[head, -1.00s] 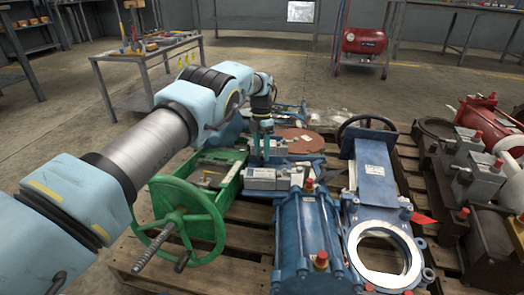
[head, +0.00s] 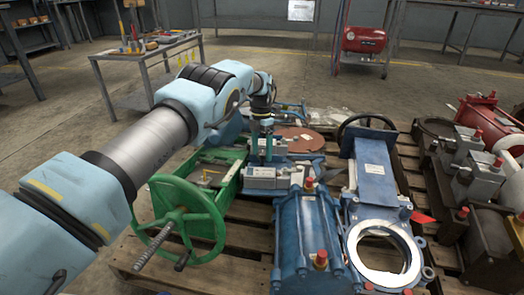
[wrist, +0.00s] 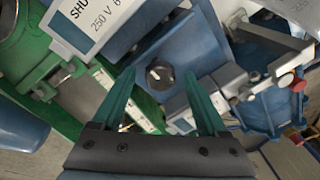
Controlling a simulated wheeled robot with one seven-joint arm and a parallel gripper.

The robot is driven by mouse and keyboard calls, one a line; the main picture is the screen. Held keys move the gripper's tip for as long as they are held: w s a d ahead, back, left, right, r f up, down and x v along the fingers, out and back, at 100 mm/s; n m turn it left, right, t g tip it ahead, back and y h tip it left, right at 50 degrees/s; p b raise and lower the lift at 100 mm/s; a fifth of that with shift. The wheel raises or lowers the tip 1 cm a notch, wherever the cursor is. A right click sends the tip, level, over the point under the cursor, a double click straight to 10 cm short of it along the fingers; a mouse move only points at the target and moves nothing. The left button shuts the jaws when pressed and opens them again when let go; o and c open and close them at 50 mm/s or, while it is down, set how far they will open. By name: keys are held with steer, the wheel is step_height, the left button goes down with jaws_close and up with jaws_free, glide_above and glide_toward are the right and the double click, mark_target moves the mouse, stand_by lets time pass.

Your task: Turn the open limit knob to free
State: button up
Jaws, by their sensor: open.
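In the wrist view a small round dark knob (wrist: 160,73) with a pale pointer mark sits on a blue housing face (wrist: 180,50). No legend beside the knob is readable, so I cannot tell its setting or whether it is the open limit knob. My gripper (wrist: 160,76) is open, with one teal finger on each side of the knob in the picture. I cannot tell whether the fingers touch it. In the head view my gripper (head: 263,152) points down over the blue and grey actuator units (head: 262,178), and the knob is not discernible there.
A white label (wrist: 95,22) is partly cut off. A green valve with a handwheel (head: 180,222) stands left on the wooden pallet (head: 245,268). A blue cylinder (head: 305,230) and a blue gate valve (head: 375,185) stand nearer and right. Red and grey units (head: 480,160) crowd the right.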

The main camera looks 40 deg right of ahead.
steer(key=shift+r, duration=0.1)
steer(key=r, duration=0.2)
steer(key=r+p, duration=0.1)
steer(key=r, duration=0.1)
steer(key=w+r+p, duration=0.1)
steer(key=r, duration=0.2)
steer(key=shift+d, duration=0.4)
